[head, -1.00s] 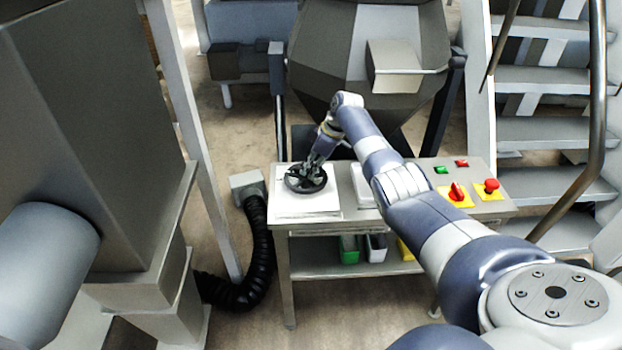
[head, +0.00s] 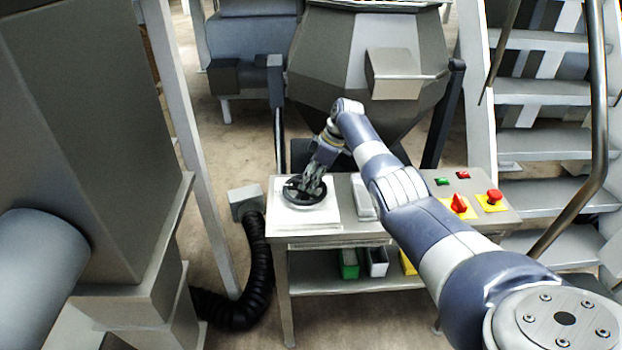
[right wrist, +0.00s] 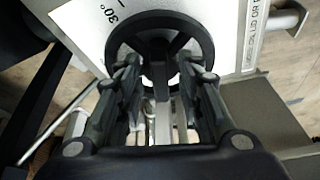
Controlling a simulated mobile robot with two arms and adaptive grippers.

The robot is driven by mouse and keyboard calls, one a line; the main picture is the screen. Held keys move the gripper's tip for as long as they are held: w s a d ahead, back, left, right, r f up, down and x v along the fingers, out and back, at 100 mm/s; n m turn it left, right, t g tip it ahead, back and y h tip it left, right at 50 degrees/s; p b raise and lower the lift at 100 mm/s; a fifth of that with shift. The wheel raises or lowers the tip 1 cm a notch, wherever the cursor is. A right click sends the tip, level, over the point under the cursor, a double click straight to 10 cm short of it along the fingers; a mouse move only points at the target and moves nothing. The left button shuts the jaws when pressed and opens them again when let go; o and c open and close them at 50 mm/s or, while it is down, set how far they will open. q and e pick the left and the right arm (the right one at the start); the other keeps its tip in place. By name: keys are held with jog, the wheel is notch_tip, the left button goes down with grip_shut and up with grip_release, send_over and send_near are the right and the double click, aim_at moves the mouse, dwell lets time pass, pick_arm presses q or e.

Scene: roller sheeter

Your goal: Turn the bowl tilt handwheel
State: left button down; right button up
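The bowl tilt handwheel (head: 289,193) is a small black spoked wheel on a white plate at the left end of the grey table. It also shows at the top of the right wrist view (right wrist: 112,40). My right gripper (head: 310,188) points down at the wheel and hides part of it. In the right wrist view my right gripper (right wrist: 160,78) has its two fingers apart at the near side of the wheel, with a visible gap and a grey spoke or shaft between them. Whether a finger touches the rim is unclear. My left gripper is out of view.
The white plate (head: 328,213) carries a "30°" mark in the wrist view. A red knob (head: 458,203) and red button (head: 494,196) sit to the table's right. A grey bowl (head: 325,60) stands behind, stairs (head: 545,150) right, a black hose (head: 262,265) left.

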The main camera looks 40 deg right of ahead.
jog(key=v, duration=1.2)
dwell(0.7)
